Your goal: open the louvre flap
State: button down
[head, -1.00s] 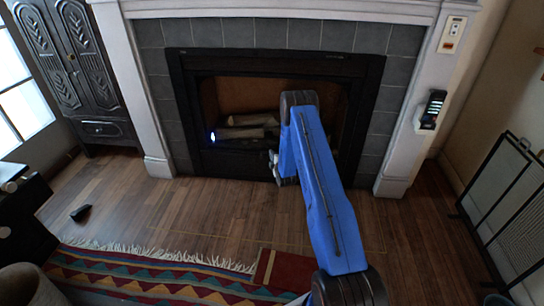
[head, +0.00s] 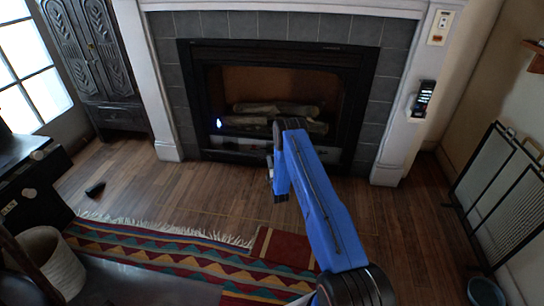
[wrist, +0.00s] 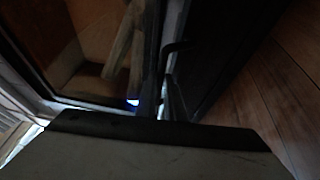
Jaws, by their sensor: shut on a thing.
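My gripper (head: 271,172) is low in front of the flap, partly hidden by my blue arm. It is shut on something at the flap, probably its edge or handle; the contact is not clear. The flap's angle is hard to tell.
Logs (head: 275,110) lie behind the fireplace glass. A fringed patterned rug (head: 170,255) covers the floor in front. A small black object (head: 95,189) lies on the floor at left. A mesh screen (head: 500,190) stands at right. Bare floor lies between rug and hearth.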

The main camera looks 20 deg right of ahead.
jog(key=shift+s+a+f, duration=0.45)
jog(key=shift+s+f, duration=0.3)
jog(key=shift+f, duration=1.35)
jog(key=shift+s+a+f, duration=0.5)
jog(key=shift+s+f, duration=0.25)
jog(key=shift+f, duration=1.3)
jog(key=shift+s+a+f, duration=0.45)
jog(key=shift+s+f, duration=0.3)
jog(key=shift+f, duration=1.35)
jog(key=c, duration=1.8)
grip_release()
jog(key=shift+c, duration=0.2)
jog(key=shift+f, duration=0.1)
